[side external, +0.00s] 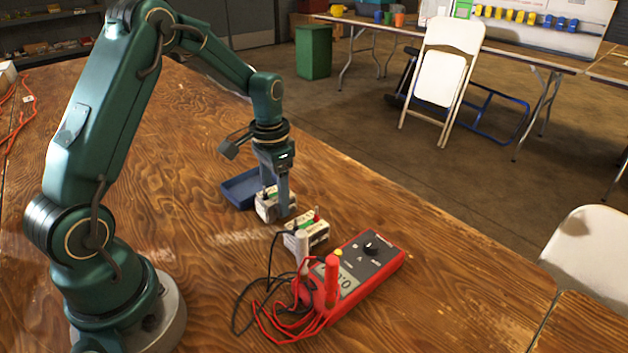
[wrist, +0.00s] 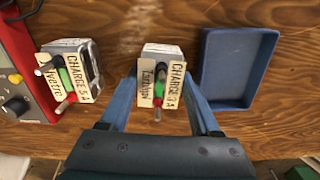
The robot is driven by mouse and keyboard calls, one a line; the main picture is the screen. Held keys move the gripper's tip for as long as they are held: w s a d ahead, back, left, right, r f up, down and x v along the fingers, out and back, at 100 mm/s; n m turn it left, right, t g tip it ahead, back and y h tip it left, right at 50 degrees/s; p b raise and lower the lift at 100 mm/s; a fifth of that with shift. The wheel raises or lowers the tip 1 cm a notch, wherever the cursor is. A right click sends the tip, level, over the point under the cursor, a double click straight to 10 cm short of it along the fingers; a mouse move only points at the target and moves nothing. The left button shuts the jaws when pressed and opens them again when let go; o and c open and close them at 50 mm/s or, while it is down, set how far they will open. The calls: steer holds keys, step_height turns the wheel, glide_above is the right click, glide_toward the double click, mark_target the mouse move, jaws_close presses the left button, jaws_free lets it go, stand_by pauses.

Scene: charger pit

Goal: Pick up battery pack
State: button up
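A white battery pack (wrist: 160,50) with a lettered label, a green strip and red and dark terminals stands on the wooden table between the two fingers of my gripper (wrist: 162,75). It also shows in the side view (side external: 266,209), partly hidden by my gripper (side external: 280,205). The fingers straddle the pack closely on both sides; I cannot tell whether they press on it. A second, similar pack (wrist: 70,72) stands to the left in the wrist view, by the red meter; it also shows in the side view (side external: 312,233).
An empty blue tray (wrist: 272,70) lies right of the gripped area in the wrist view, just behind the pack in the side view (side external: 232,201). A red multimeter (side external: 375,255) with red and black leads (side external: 283,318) lies in front. The table's right edge is clear.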

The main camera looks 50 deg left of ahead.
jaws_close()
steer(key=shift+r, duration=0.2)
